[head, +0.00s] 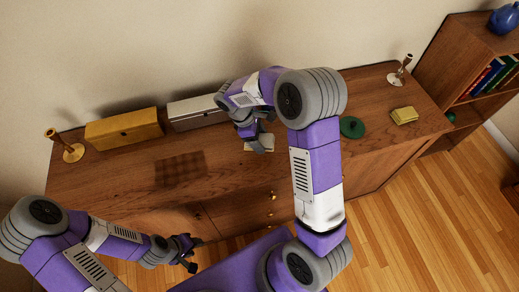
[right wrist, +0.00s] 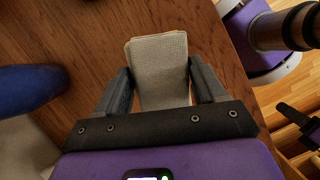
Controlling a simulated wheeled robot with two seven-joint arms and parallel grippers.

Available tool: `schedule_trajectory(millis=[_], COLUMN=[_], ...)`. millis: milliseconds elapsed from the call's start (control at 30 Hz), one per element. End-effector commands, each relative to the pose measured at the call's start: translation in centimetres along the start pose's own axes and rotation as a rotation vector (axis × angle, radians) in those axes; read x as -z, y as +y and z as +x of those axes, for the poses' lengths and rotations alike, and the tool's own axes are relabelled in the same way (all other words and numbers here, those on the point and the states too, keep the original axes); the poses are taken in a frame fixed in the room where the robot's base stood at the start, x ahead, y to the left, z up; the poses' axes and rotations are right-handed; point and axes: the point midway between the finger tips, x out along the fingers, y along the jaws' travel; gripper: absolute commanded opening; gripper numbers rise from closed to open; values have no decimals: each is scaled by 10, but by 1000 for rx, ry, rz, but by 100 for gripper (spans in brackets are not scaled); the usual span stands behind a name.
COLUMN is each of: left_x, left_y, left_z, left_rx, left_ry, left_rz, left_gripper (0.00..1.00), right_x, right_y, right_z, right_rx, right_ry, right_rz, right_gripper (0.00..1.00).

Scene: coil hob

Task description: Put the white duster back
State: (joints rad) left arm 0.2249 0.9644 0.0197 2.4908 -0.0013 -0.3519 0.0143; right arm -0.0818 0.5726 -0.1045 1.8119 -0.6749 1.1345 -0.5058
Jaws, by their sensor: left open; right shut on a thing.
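The white duster (right wrist: 158,70) is a pale, folded cloth between the fingers of my right gripper (right wrist: 160,88) in the right wrist view. In the head view the duster (head: 262,144) shows partly, low over or on the wooden sideboard top, with my right gripper (head: 258,141) at it. My arm hides part of it, and I cannot tell whether it touches the wood. My left gripper (head: 188,254) is open and empty in front of the sideboard's front edge.
On the sideboard (head: 110,185) stand a yellow box (head: 124,128), a pale box (head: 195,112), two brass candlesticks (head: 72,152) (head: 398,76), a dark green round thing (head: 352,127) and a folded yellow cloth (head: 404,115). A brown checked cloth (head: 181,168) lies flat. A bookshelf (head: 455,60) stands right.

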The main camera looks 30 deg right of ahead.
Motion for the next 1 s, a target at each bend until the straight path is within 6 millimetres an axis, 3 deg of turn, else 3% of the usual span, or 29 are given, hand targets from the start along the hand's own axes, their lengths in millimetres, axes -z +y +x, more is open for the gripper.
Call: schedule_trajectory(millis=[467,833,867,1000], left_x=[1,1,1,1], left_y=[-5,-5,-5,-5], left_z=[13,14,14,14], left_rx=[0,0,0,0], left_ry=[0,0,0,0], left_rz=[0,0,0,0], left_gripper=[43,43,43,43], right_x=[21,23,23,23], right_y=[0,0,0,0], right_z=[51,55,55,54], right_rx=[2,0,0,0], right_ry=[0,1,2,2], right_rz=[4,4,4,4], right_gripper=[45,45,71,93])
